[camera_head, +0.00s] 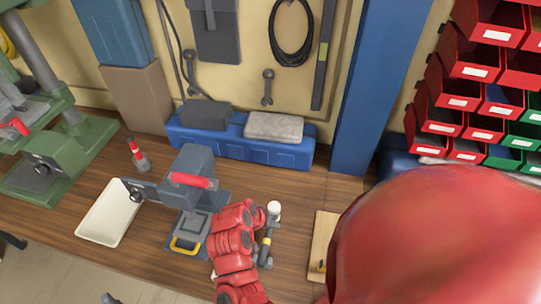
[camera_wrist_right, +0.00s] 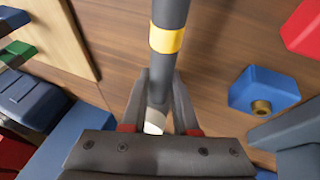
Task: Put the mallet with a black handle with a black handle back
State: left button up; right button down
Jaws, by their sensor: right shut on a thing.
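The mallet shows in the head view as a slim dark bar, its black handle (camera_head: 265,252) marked with a yellow band, beside my red right arm. A white piece (camera_head: 274,208) shows at its far end. In the right wrist view the dark handle (camera_wrist_right: 172,14) with the yellow band runs down between the fingers of my right gripper (camera_wrist_right: 160,80), which is shut on it. A white part (camera_wrist_right: 155,122) shows between the fingers near the palm. I cannot tell whether the mallet touches the bench. My left gripper is not in view.
A wooden board (camera_head: 322,245) lies right of the mallet. A grey machine with a red handle (camera_head: 193,181) and a white tray (camera_head: 109,213) stand left. A blue case (camera_head: 240,146) lies behind. Red and green bins (camera_head: 470,115) rise at right. Bare bench lies between mallet and case.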

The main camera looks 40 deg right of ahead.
jog(key=shift+s+f, duration=0.1)
jog(key=c, duration=0.7)
grip_release()
jog(key=b+v, duration=0.1)
jog(key=v, duration=0.5)
jog(key=shift+a+r+b, duration=0.1)
jog(key=shift+r+b, duration=0.15)
jog(key=shift+b, duration=0.15)
jog(key=shift+a+r, duration=0.25)
jog(key=shift+r, duration=0.35)
